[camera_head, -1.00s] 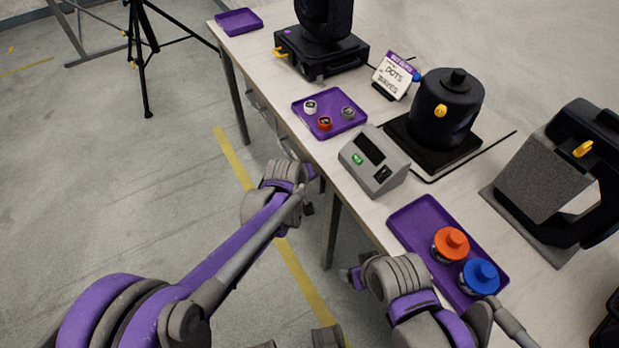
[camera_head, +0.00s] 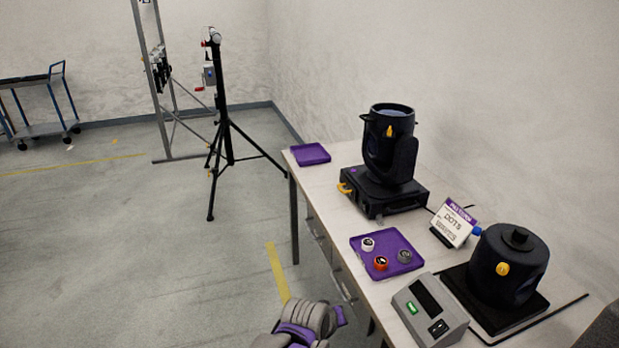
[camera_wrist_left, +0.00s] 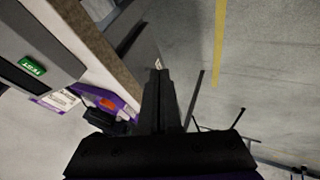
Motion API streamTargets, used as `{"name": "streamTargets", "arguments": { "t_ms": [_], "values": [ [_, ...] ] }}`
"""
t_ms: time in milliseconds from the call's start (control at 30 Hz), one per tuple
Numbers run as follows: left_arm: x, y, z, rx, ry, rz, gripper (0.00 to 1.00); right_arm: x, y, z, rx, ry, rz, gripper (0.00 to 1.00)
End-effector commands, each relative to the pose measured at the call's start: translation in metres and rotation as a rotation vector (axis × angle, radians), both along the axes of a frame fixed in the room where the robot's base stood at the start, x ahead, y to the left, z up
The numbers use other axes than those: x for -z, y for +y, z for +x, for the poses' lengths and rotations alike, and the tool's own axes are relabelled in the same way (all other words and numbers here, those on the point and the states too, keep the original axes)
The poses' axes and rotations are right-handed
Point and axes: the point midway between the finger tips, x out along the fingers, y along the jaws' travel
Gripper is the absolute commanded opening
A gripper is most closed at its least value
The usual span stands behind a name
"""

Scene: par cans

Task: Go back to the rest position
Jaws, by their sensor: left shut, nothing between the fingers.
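My left gripper (camera_wrist_left: 158,75) shows in the left wrist view with its two dark fingers together and nothing between them. It is beside the table edge (camera_wrist_left: 105,45), over the floor side. In the head view only part of my left arm (camera_head: 305,322) shows at the bottom, off the table's front edge. My right arm and gripper are not in view.
The table (camera_head: 335,200) holds a purple tray (camera_head: 355,245) with three small round pieces, a grey box (camera_head: 405,320), a black lamp (camera_head: 510,265), a moving-head light (camera_head: 390,160), a card (camera_head: 452,225) and a far purple tray (camera_head: 310,154). A tripod (camera_head: 228,145) stands behind.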

Motion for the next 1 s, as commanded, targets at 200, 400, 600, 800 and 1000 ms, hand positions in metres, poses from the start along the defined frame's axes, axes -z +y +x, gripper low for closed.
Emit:
{"name": "streamTargets", "arguments": {
  "t_ms": [200, 400, 600, 800, 1000],
  "values": [
    [-0.013, 0.074, -0.036, 0.0, -0.001, 0.092, 0.0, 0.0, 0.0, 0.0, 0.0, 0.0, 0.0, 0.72],
    [-0.016, 0.167, -0.11, 0.02, 0.017, 0.235, 0.0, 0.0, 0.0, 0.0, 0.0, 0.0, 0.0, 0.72],
    [-0.004, 0.224, -0.177, 0.044, 0.046, 0.34, 0.0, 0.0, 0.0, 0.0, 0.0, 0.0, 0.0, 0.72],
    [0.014, 0.256, -0.23, 0.063, 0.077, 0.413, 0.0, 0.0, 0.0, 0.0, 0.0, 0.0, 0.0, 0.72],
    [-0.02, 0.263, -0.242, 0.072, 0.073, 0.433, 0.0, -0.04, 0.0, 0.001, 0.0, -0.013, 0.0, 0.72]
  ]
}}
